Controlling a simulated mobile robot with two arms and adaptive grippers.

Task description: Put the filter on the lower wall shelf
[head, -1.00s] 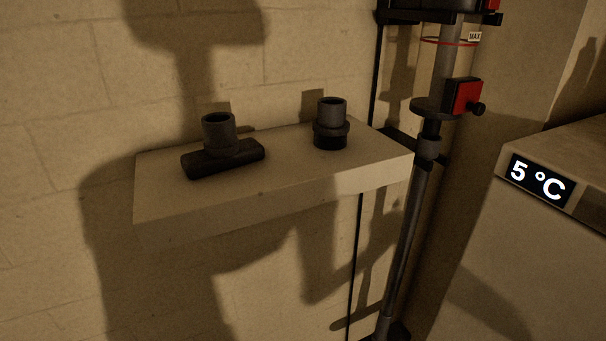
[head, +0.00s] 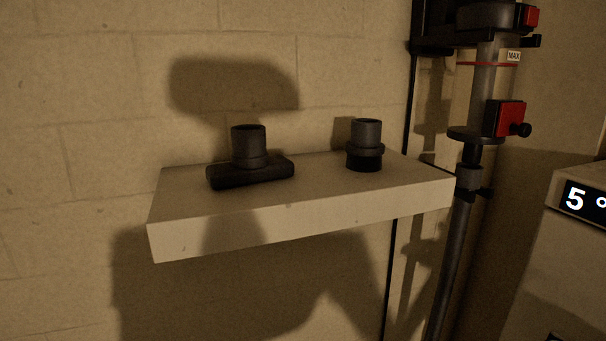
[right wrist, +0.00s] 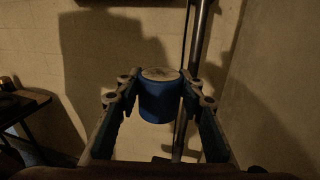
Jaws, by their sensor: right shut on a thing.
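A pale wall shelf (head: 310,223) juts from the brick wall in the head view. I cannot tell whether it is the lower one, as no other shelf shows there. On it stand a dark fitting with a wide flat base (head: 249,172) at the left and a dark round fitting (head: 365,155) at the right. In the right wrist view, my right gripper (right wrist: 158,90) is shut on a blue cylinder with a pale top (right wrist: 160,103), which looks like the filter. It is held upright, off any surface. My left gripper is in neither current view.
A dark vertical stand with red clamps (head: 508,118) rises just right of the shelf. A pale appliance with a temperature display (head: 578,200) is at the far right. The shelf's front strip and the gap between the fittings are bare. A dark table (right wrist: 22,105) shows at left in the wrist view.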

